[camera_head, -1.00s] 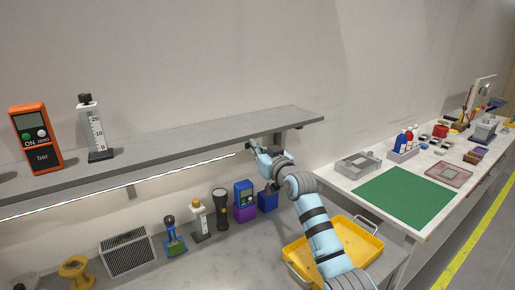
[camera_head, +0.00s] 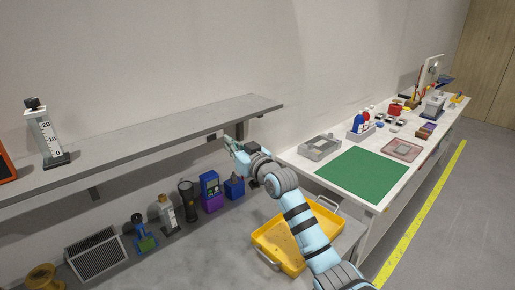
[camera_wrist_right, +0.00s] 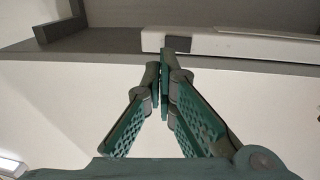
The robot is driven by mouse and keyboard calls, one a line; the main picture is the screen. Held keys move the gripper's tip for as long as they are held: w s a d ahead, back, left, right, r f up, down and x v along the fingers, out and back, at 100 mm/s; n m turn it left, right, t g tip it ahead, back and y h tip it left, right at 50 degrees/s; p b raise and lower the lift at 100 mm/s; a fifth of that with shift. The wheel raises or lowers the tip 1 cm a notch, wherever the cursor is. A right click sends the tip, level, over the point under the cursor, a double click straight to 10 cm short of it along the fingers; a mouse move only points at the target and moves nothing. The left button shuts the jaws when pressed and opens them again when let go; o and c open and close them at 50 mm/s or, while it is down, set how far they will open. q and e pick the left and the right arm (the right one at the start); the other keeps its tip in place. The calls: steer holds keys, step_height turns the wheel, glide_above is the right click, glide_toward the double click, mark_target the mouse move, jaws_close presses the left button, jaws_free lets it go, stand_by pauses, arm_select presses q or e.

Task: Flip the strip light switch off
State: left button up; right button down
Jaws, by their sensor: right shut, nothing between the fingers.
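The strip light, a white bar (camera_wrist_right: 270,46) under the shelf, shows in the right wrist view and looks unlit. A grey piece (camera_wrist_right: 178,43) on its near end looks like the switch; its exact position is hard to read. In the head view a small dark piece (camera_head: 212,137) sits under the shelf, left of my right gripper (camera_head: 229,140). In the wrist view my right gripper (camera_wrist_right: 165,75) is shut and empty, its fingertips just below the grey piece; I cannot tell if they touch. My left gripper is not in view.
The grey shelf (camera_head: 150,136) hangs over the bench and carries a scale gauge (camera_head: 45,138). Below stand a vent box (camera_head: 95,252), a torch (camera_head: 187,200), blue devices and a yellow tray (camera_head: 265,239). A side table with a green mat (camera_head: 362,174) is to the right.

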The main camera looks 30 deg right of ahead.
steer(key=s+d, duration=0.2)
steer(key=s, duration=0.6)
steer(key=shift+d+f+b, duration=0.2)
steer(key=shift+d+b, duration=0.1)
steer(key=shift+a, duration=0.1)
